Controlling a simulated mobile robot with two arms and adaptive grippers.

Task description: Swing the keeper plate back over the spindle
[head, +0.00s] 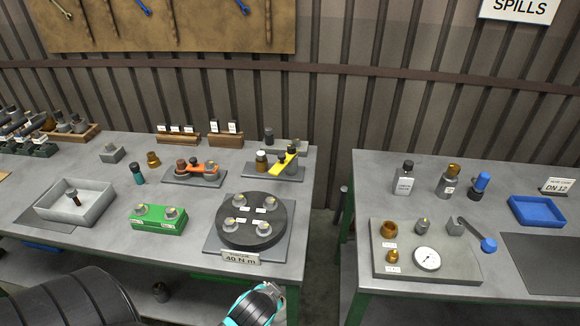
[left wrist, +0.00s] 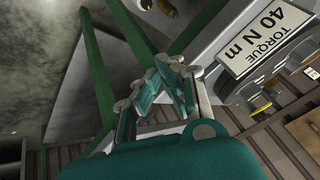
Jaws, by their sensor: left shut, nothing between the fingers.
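A yellow bar (head: 285,163), which may be the keeper plate, lies slantwise across a small grey fixture (head: 262,174) at the back right of the left bench. Dark-topped posts stand beside it; I cannot tell which is the spindle. A second fixture to its left carries an orange arm (head: 202,168). My left gripper (head: 268,290) is at the bench's front edge, below the 40 N m sign and well apart from both fixtures. In the left wrist view its fingers (left wrist: 172,82) are together and empty. My right gripper is out of view.
A round black plate (head: 251,240) with several metal fittings lies between my left gripper and the yellow bar. A green block (head: 158,219) and a grey tray (head: 46,208) stand left. A gap separates the right bench (head: 345,270). The torque sign (left wrist: 265,38) is close in the wrist view.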

